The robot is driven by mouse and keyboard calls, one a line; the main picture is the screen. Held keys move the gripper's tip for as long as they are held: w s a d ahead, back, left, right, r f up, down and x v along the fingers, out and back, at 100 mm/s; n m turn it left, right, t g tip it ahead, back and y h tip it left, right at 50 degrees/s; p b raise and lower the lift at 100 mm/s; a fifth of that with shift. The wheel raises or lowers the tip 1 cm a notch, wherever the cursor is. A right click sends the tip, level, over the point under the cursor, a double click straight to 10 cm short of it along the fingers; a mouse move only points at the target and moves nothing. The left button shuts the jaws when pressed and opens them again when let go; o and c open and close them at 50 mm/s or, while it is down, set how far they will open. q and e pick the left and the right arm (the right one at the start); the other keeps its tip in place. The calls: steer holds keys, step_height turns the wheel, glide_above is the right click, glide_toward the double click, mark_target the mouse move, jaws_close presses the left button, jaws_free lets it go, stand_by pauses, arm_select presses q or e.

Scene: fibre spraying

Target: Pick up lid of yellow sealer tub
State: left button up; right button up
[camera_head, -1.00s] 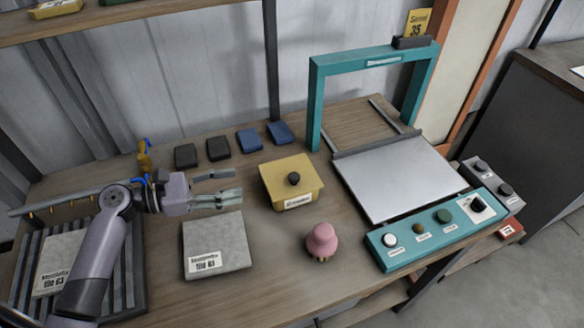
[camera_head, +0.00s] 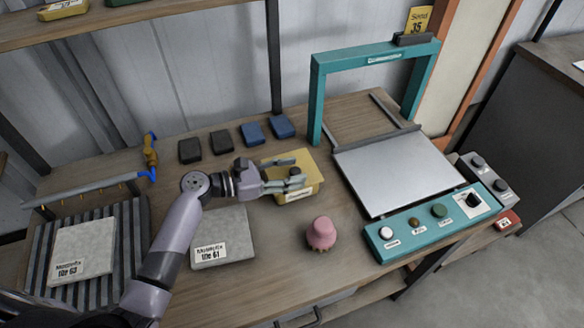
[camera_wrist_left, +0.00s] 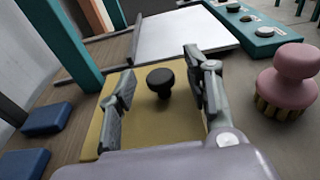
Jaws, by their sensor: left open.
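The yellow sealer tub (camera_head: 308,188) stands on the bench, left of the teal machine, partly covered by my gripper in the head view. Its yellow lid (camera_head: 299,158) lies on top; the lid (camera_wrist_left: 165,128) also shows in the left wrist view with a black round knob (camera_wrist_left: 160,81). My left gripper (camera_head: 298,181) is over the lid, open. In the left wrist view its two fingers (camera_wrist_left: 160,88) stand apart on either side of the knob, with visible space on both sides. Whether the fingers touch the lid I cannot tell. My right gripper is not in view.
The teal frame machine (camera_head: 316,105) with its pale plate (camera_head: 396,172) stands close on the right. A pink knobbed brush (camera_head: 321,234) is in front of the tub. Grey tile 61 (camera_head: 226,238) lies front left. Dark and blue blocks (camera_head: 283,126) lie behind.

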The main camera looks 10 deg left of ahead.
arm_select(q)
jaws_close()
stand_by(0.7)
